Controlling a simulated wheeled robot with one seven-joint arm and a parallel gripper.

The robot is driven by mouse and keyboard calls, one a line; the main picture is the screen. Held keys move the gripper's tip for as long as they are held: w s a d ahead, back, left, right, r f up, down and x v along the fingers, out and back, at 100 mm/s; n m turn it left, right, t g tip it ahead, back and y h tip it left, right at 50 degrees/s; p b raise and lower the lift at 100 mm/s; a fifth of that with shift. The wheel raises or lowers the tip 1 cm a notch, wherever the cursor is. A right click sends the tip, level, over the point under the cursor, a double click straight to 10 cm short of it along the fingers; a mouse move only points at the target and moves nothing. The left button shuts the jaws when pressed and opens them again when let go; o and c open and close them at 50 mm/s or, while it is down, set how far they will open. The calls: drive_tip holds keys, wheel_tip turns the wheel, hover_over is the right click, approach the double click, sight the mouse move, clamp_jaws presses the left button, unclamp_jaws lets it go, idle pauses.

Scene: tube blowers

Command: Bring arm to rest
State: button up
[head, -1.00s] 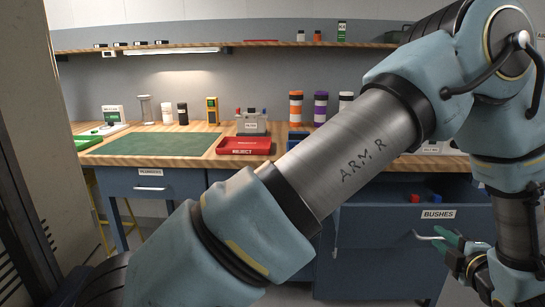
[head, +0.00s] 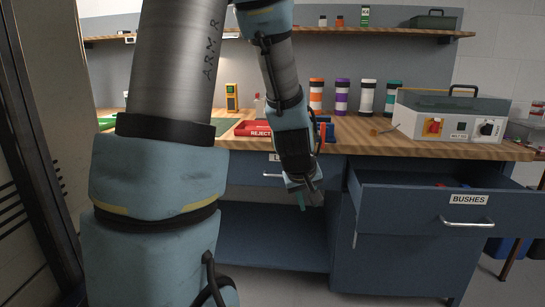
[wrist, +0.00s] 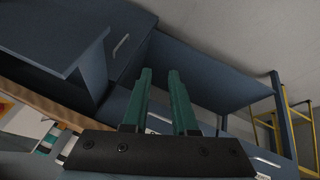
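My arm stands upright at the left of the head view and bends over at the top. My gripper (head: 302,200) hangs downward in front of the workbench (head: 400,143), left of the open drawer labelled BUSHES (head: 467,199). In the wrist view its two green fingers (wrist: 160,78) stand apart with nothing between them. The gripper is clear of the drawer handle (head: 467,225).
The BUSHES drawer juts out at the right. On the bench stand a red REJECT tray (head: 254,128), a grey machine with knobs (head: 450,115) and several banded tubes (head: 341,97). An open lower shelf (head: 260,235) lies behind the gripper.

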drive_tip(key=s+a+f+m+g+y, duration=0.1)
drive_tip(key=s+a+g, duration=0.1)
drive_tip(key=s+a, duration=0.45)
drive_tip(key=s+a+m+g+y, duration=0.15)
drive_tip(key=s+a, duration=0.25)
drive_tip(key=a, duration=0.5)
wheel_tip(320, 180, up, 12)
drive_tip(key=p, duration=1.1)
drive_tip(key=shift+w, duration=0.3)
